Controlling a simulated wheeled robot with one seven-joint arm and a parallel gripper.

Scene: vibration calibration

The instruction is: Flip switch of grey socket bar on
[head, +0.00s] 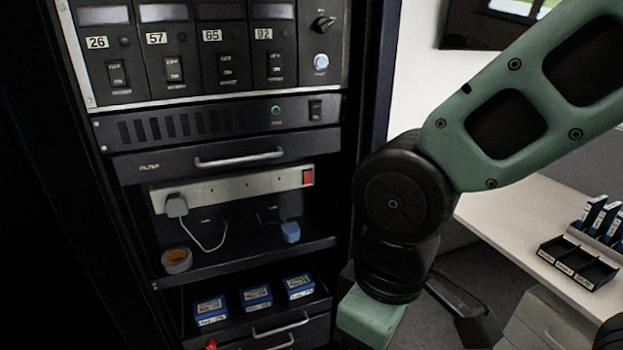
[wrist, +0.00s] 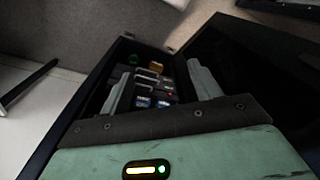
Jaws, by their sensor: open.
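The grey socket bar (head: 235,189) is fixed level along the back of an open bay in the black rack in the head view. Its red switch (head: 308,177) is at the bar's right end; whether it is on or off is too small to tell. A grey plug (head: 176,205) with a pale cable sits at the bar's left end. In the wrist view my gripper (wrist: 163,88) is open, its two pale green fingers wide apart with nothing between them. In the head view my arm is to the right of the rack, and the fingertips are out of view.
A blue plug (head: 290,232) and a tape roll (head: 177,261) lie on the shelf below the bar. Several blue boxes (head: 256,297) sit in the drawer beneath. A drawer handle (head: 240,158) is just above the bar. A white desk (head: 530,230) with black trays stands at right.

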